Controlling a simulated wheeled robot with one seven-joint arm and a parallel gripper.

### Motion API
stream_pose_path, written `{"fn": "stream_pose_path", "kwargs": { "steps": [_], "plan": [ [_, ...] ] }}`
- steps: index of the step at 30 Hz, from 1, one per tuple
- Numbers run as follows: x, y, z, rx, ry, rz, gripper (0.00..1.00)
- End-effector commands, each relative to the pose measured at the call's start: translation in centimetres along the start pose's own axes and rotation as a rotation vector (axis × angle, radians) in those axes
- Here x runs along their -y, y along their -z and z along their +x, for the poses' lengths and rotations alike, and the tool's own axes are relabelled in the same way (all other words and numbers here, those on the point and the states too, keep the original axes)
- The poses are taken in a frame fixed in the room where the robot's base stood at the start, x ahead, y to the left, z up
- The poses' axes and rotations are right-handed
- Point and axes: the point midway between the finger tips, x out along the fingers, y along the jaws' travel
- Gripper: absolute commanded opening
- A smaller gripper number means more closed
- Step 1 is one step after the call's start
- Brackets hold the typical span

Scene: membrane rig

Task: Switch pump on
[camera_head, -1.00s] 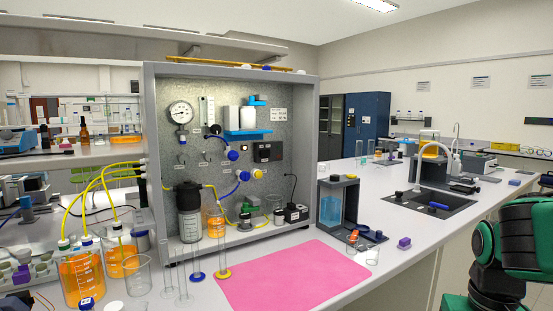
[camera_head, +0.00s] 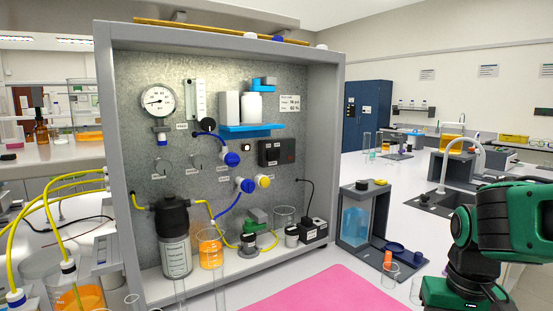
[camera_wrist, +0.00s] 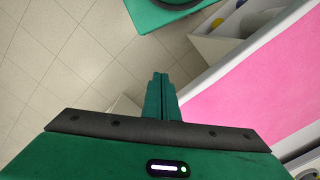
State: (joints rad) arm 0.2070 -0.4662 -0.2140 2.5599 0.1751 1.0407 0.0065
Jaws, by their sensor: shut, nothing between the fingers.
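The grey rig cabinet (camera_head: 335,130) stands on the bench with its open front facing me. A black box with a dark red part (camera_head: 276,152) is mounted on its back panel, right of centre; I cannot tell whether this is the pump's switch or its position. A small green-topped device (camera_head: 257,222) stands on the cabinet floor. A black box with a cable (camera_head: 313,230) sits to its right. My gripper (camera_wrist: 161,78) shows in the wrist view, shut and empty, above the tiled floor beside the bench edge. It is outside the head view and away from the rig.
A pressure gauge (camera_head: 158,100), blue and yellow valves and tubing fill the panel. A dark bottle (camera_head: 174,235) and an orange beaker (camera_head: 210,248) stand inside the cabinet. Glass cylinders stand in front. A pink mat (camera_head: 325,290) lies clear on the bench. A grey stand (camera_head: 380,215) is at right.

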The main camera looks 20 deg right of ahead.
Motion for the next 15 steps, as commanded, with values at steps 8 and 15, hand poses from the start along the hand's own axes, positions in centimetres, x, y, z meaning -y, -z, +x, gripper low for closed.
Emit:
{"fn": "stream_pose_path", "kwargs": {
  "steps": [8, 15],
  "plan": [
    [0.0, 0.0, 0.0, 0.000, 0.000, 0.000, 0.00],
    [1.2, 1.8, -0.8, -0.086, 0.046, 0.001, 0.00]
  ]
}}
